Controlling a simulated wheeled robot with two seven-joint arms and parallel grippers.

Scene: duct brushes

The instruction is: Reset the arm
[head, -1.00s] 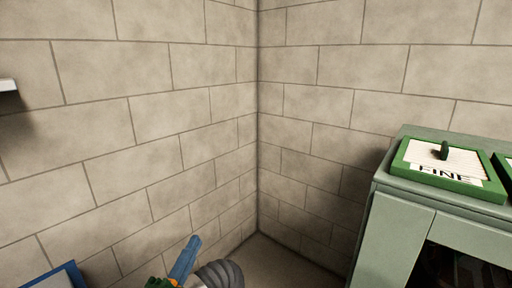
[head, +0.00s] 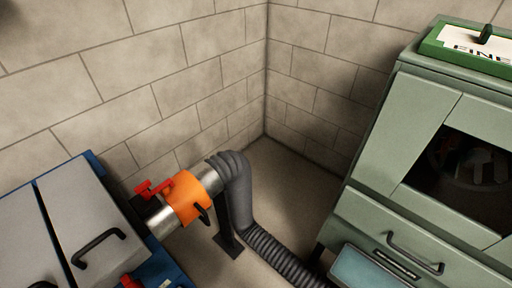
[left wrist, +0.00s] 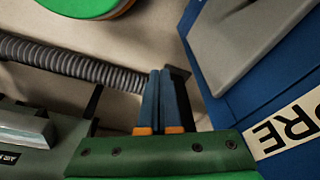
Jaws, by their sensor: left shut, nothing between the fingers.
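My left gripper (left wrist: 160,78) shows in the left wrist view, with its two blue fingers pressed together and nothing between them. It points toward the floor and the grey ribbed hose, with a blue machine to its right. It cannot be seen in the head view. My right gripper is in neither current view.
In the head view an orange collar (head: 186,200) joins the blue and grey machine (head: 70,215) to the ribbed hose (head: 236,190). A green cabinet (head: 402,140) stands right. Bare floor (head: 285,185) lies between. Lettering (left wrist: 285,128) marks the blue machine.

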